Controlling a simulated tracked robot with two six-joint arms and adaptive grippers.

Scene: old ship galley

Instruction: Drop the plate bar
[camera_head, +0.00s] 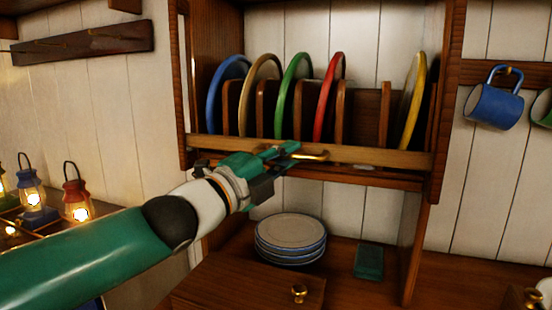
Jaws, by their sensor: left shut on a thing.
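The plate bar (375,157) is a light wooden rail across the front of the plate rack, in front of the lower parts of the plates. It lies level, and a brass handle (316,156) shows near its middle. My left gripper (285,153) comes in from the left and is shut at the handle; its green fingers hide part of the handle and bar. Behind the bar stand blue (219,88), tan (252,95), green (287,95), red (325,95) and yellow (411,100) plates, separated by wooden dividers. My right gripper is not in view.
Below the rack a stack of plates (290,234) and a dark green block (369,261) sit on the counter. A brass-knobbed wooden lid or panel (240,287) lies in front. Lit lanterns (76,198) stand at left. A blue mug (493,106) hangs at right.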

